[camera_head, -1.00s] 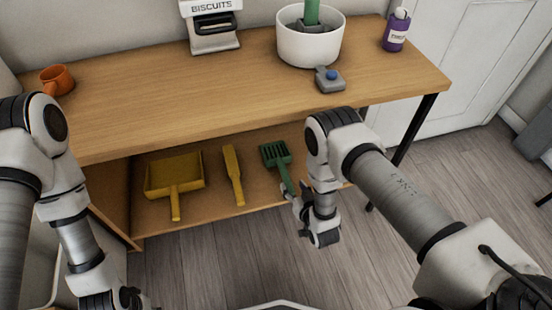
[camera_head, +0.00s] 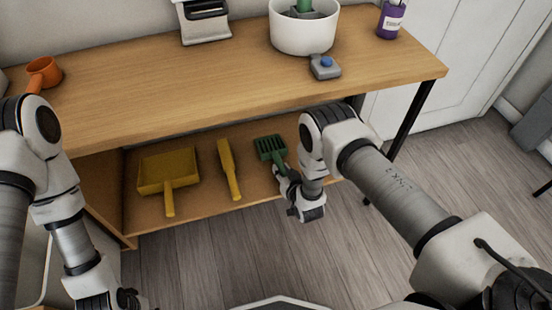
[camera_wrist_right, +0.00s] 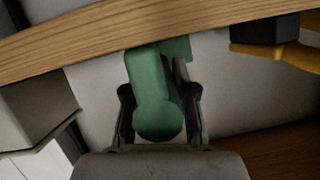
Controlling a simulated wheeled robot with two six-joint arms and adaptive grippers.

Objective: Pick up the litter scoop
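The litter scoop (camera_head: 271,149) is green with a slotted head and lies on the lower shelf, to the right of a yellow brush. My right gripper (camera_head: 287,181) is at its handle end, in front of the shelf. In the right wrist view, the green scoop handle (camera_wrist_right: 154,100) lies between the two dark fingers of my right gripper (camera_wrist_right: 160,100). These fingers look spread on either side of the handle; firm contact is not clear. The scoop's head is mostly hidden there. My left gripper (camera_head: 125,299) is low at the left, partly cut off, away from the scoop.
The yellow brush (camera_head: 229,170) and a yellow dustpan (camera_head: 167,171) lie on the same shelf (camera_head: 205,206). The floor in front is clear.

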